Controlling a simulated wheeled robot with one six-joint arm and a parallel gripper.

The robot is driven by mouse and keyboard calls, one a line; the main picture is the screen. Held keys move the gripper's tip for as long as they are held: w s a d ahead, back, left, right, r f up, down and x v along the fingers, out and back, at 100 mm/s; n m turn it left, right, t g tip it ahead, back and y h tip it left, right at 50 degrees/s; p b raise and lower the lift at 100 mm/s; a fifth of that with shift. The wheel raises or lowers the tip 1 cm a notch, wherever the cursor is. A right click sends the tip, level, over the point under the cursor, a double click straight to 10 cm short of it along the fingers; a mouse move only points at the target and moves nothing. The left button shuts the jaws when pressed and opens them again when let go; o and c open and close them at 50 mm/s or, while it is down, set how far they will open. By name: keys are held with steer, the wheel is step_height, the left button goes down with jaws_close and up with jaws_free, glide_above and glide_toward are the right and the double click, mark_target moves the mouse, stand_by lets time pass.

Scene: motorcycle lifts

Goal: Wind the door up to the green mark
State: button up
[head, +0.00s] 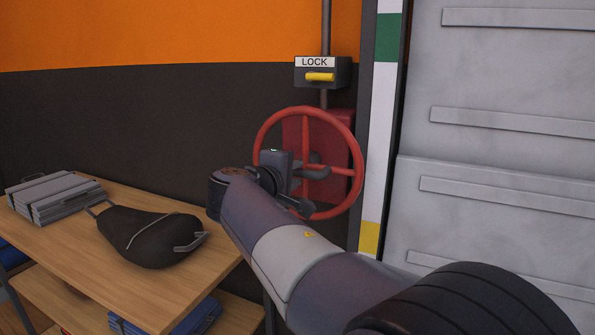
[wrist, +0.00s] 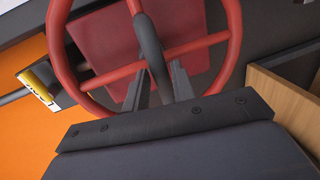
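The red handwheel (head: 345,171) stands in front of a red plate on the dark wall and shows in the wrist view (wrist: 62,60). My gripper (head: 292,170) is at the wheel's hub side. In the wrist view its two fingers (wrist: 158,85) are apart, with a dark grey curved bar (wrist: 147,40) between them; firm contact cannot be told. The pale grey panelled door (head: 500,80) is at the right; its bottom edge is out of view. On the strip beside it, the green mark (head: 387,38) is high and a yellow mark (head: 369,238) low.
A box labelled LOCK with a yellow lever (head: 320,76) is above the wheel; the lever also shows in the wrist view (wrist: 36,78). A wooden table (head: 75,245) at the left holds grey folded items (head: 55,197) and a black bag-like object (head: 150,237).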

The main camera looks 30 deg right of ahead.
steer(key=shift+x, duration=1.2)
steer(key=shift+c, duration=0.6)
jaws_close()
